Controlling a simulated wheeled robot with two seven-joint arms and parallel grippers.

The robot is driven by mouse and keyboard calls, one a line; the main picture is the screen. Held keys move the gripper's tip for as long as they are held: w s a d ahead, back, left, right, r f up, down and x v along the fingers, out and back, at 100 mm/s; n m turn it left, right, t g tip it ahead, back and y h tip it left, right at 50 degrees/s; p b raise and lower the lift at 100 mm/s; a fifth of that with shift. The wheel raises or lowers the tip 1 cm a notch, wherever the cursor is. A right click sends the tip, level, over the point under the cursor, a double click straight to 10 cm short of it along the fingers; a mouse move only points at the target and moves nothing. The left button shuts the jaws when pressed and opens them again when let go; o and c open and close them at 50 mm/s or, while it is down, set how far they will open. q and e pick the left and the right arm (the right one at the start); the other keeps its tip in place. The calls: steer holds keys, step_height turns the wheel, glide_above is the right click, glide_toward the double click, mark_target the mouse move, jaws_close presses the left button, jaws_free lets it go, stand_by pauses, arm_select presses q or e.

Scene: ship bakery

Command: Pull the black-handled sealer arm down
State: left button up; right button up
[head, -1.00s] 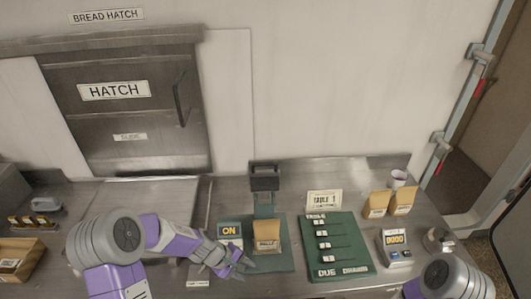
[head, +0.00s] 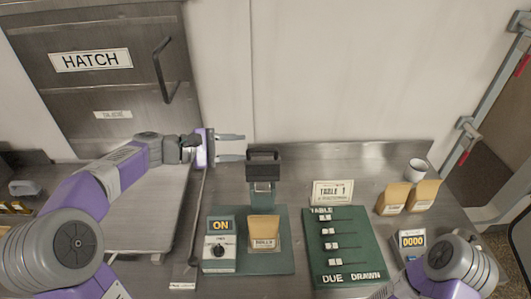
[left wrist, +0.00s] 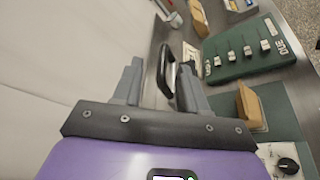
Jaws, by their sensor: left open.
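The sealer arm (head: 262,172) stands raised at the back of the green sealer base (head: 284,262), its black handle (head: 264,153) at the top. My left gripper (head: 243,147) is open and level with the handle, its fingertips just left of it in the head view. In the left wrist view the black handle (left wrist: 165,68) shows between the two open fingers, near their tips. I cannot tell whether a finger touches it. A paper bag (head: 263,233) stands on the sealer base below the arm. My right gripper is out of view; only part of that arm shows.
A control box (head: 219,250) reading ON is at the sealer's left. A green slider board (head: 350,262), a TABLE 1 card (head: 333,192), two paper bags (head: 393,198) and a white cup (head: 417,170) stand to the right. The hatch door (head: 110,90) is behind.

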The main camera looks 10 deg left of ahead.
mark_target(257, 150)
arm_select(q)
steer(key=w+f, duration=0.1)
steer(key=w+f+b, duration=0.1)
steer(key=shift+w+d+f, duration=0.15)
steer(key=shift+d+f, duration=0.15)
steer(key=shift+f, duration=0.1)
steer(key=x, duration=0.6)
steer(key=shift+d+r, duration=0.1)
steer(key=shift+d, duration=0.3)
jaws_close()
